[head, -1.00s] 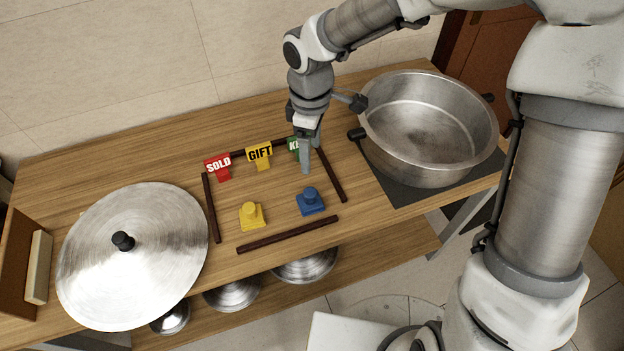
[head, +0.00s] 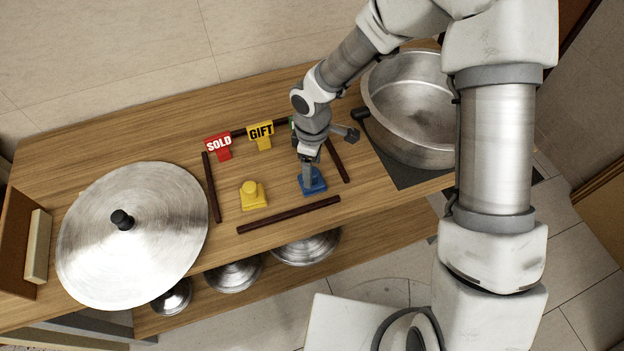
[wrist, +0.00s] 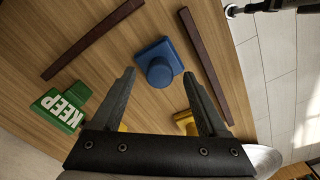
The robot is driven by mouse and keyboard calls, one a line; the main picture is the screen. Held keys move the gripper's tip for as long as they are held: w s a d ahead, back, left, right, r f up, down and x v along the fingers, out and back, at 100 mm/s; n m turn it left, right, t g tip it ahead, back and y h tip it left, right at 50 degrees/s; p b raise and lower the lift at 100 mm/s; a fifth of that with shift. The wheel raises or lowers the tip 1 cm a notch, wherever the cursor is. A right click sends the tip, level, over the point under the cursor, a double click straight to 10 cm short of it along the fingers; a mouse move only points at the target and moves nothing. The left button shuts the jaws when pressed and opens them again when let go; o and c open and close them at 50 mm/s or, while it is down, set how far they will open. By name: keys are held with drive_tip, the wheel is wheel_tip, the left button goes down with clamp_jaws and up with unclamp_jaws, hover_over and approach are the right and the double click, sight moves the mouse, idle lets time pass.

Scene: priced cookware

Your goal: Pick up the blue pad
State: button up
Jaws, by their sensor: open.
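The blue pad (head: 313,184) lies on the wooden table inside the dark strips, with a round knob on its top. In the wrist view the blue pad (wrist: 158,62) sits just beyond the fingertips, roughly midway between them. My gripper (head: 307,182) is over the pad in the head view and hides part of it. In the wrist view my gripper (wrist: 157,42) is open, with nothing between its fingers. I cannot tell from these frames how high the fingertips are above the pad.
A yellow pad (head: 253,196) lies left of the blue one. Red SOLD (head: 218,146), yellow GIFT (head: 261,135) and green KEEP (wrist: 62,107) signs stand behind. Dark strips (head: 288,214) border the area. A large pot (head: 415,105) is at right, a big lid (head: 130,240) at left.

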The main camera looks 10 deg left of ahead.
wheel_tip(320, 180, down, 2)
drive_tip(key=shift+f, duration=0.25)
clamp_jaws()
idle(0.3)
